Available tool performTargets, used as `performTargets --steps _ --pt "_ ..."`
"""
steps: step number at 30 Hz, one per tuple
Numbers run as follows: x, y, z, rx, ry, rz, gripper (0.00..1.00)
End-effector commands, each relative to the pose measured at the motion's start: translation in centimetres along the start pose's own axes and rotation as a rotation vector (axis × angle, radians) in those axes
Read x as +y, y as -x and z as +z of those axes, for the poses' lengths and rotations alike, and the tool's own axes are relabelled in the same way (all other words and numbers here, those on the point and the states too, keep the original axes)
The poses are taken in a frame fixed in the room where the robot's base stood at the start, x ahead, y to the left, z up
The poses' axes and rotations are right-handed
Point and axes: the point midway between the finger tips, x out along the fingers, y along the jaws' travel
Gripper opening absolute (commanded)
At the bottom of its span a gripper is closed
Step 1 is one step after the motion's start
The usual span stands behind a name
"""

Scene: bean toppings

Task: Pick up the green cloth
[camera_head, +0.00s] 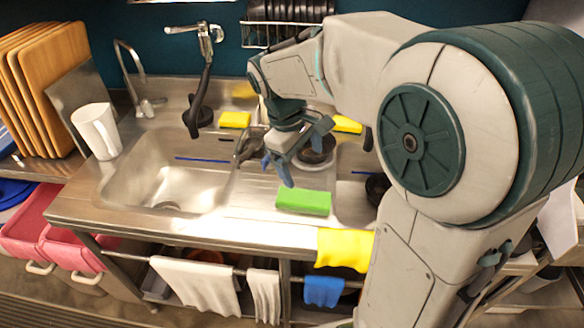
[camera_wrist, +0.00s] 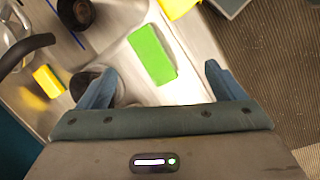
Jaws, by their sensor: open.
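A green, block-shaped cloth or sponge (camera_head: 303,201) lies flat on the steel counter, right of the sink and near the front edge. In the wrist view the green item (camera_wrist: 152,54) lies ahead of and between the two fingers, apart from them. My gripper (camera_head: 277,172) is open and empty, above the counter just behind and left of the green item. Its two blue fingers (camera_wrist: 162,84) are spread wide in the wrist view.
A sink (camera_head: 165,180) with a tap and a white jug (camera_head: 97,130) are at left. Yellow sponges (camera_head: 235,119) lie behind. A yellow cloth (camera_head: 345,248), a blue cloth (camera_head: 323,291) and white cloths (camera_head: 197,284) hang in front. Dark round items stand near my gripper.

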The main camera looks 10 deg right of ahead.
Motion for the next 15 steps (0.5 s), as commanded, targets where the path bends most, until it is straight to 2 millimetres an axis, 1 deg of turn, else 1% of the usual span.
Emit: performTargets --steps 1,6,10,12,15 --pt "0.5 -0.9 -1.6 -0.031 0.064 -0.007 0.89" --pt "1.7 -3.2 -5.9 -0.114 0.270 -0.027 0.89" --pt "2.3 -4.8 -8.3 -0.155 0.382 -0.044 0.89" --pt "2.4 -5.4 -9.2 -0.169 0.424 -0.052 0.89" --pt "2.6 -5.9 -9.9 -0.181 0.460 -0.058 0.89"
